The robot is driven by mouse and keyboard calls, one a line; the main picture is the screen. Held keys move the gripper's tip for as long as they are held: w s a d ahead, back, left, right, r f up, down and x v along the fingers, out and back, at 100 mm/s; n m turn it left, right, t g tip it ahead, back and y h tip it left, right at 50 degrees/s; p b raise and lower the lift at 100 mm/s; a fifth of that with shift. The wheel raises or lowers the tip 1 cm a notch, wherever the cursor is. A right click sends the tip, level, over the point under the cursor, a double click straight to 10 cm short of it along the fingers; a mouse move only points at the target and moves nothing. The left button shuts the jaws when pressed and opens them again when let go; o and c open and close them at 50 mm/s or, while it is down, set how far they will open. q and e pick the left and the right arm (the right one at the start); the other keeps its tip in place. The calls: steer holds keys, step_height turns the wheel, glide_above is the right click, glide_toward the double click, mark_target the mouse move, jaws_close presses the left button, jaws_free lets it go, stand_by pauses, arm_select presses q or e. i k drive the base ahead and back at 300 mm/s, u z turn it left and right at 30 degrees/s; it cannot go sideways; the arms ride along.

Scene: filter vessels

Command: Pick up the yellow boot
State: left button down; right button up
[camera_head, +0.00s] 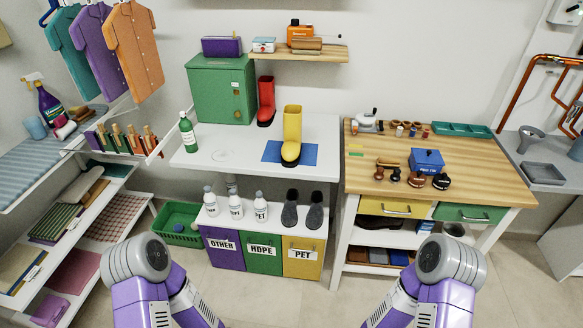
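A yellow boot (292,137) stands upright on a blue mat (309,154) on the white table (210,152), near its right end. Its toe points toward me. A red boot (266,101) stands behind it to the left, beside the green cabinet. My left and right arms come in at the bottom of the view, well short of the table. Both grippers are outside the picture, and nothing touches the yellow boot.
A green bottle (187,132) stands at the table's left end. Below the table are labelled bins (265,252) with white bottles and dark shoes (290,209) on top. A wooden workbench (365,177) stands to the right, and shelves (120,243) to the left.

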mark_target(293, 118)
steer(key=u, duration=1.3)
steer(key=i, duration=0.9)
steer(key=z, duration=0.85)
steer(key=i, duration=0.7)
steer(key=z, duration=0.7)
